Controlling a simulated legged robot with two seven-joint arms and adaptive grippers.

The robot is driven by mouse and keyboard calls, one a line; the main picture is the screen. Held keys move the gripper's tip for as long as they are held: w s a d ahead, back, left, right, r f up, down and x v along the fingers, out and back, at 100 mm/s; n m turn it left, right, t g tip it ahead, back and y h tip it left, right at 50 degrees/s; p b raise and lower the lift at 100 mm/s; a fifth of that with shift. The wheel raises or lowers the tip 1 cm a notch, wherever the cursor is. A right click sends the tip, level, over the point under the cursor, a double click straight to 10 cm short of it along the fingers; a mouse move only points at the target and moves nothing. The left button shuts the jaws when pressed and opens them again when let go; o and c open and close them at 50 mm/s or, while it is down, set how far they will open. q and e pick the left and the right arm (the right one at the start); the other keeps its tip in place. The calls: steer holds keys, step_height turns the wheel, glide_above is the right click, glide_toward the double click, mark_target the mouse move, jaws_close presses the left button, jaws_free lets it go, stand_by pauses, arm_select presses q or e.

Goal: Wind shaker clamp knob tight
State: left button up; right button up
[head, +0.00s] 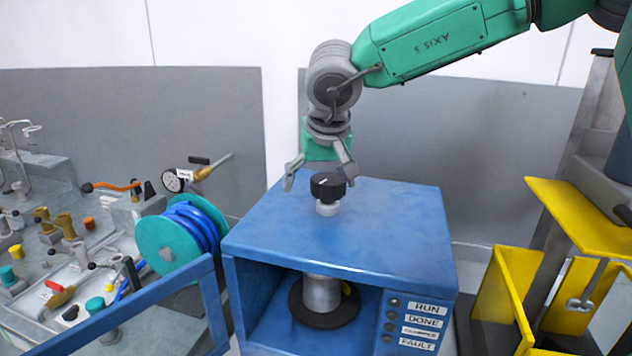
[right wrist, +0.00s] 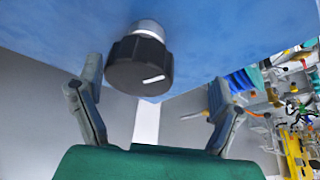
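The black clamp knob (head: 327,185) stands upright on a pale collar on top of the blue shaker cabinet (head: 270,231). A white mark shows on its top. My right gripper (head: 318,182) is above the cabinet with its fingers spread, one to the left of the knob and one close by its upper right. In the right wrist view the knob (right wrist: 139,63) sits between the two open fingers (right wrist: 155,88), nearer the left one, with no clear contact. Inside the cabinet a grey metal cylinder (head: 322,293) stands on a dark round plate. My left gripper is not in view.
A teal reel with blue hose (head: 165,245) and a cluttered bench of valves and fittings (head: 60,250) lie on the left. The cabinet's blue door (head: 140,310) hangs open at the front left. Yellow frames (head: 505,300) stand on the right. The cabinet top around the knob is clear.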

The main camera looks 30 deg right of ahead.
mark_target(330, 178)
steer(key=d, duration=0.1)
steer(key=w+d+f, duration=0.1)
steer(key=d, duration=0.2)
steer(key=shift+w+d+f, duration=0.2)
steer(key=shift+f, duration=0.15)
steer(key=c, duration=0.7)
steer(key=shift+w+d+f, duration=0.1)
steer(key=shift+w+f, duration=0.05)
steer(key=shift+c, duration=0.4)
steer(key=shift+a, duration=0.35)
steer(key=shift+c, duration=1.2)
steer(key=shift+s+a+r, duration=0.15)
steer(key=shift+s+a, duration=0.05)
steer(key=shift+a, duration=0.35)
steer(key=shift+s+a+r, duration=0.1)
steer(key=shift+s+a, duration=0.1)
steer(key=shift+a, duration=0.3)
steer(key=shift+c, duration=0.6)
steer(key=shift+s, duration=0.15)
steer(key=shift+d, duration=0.4)
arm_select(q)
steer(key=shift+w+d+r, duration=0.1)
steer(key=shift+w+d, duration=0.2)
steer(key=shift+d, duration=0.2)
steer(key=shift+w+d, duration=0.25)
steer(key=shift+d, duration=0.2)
arm_select(e)
steer(key=shift+a+r, duration=0.1)
steer(key=shift+m, duration=0.4)
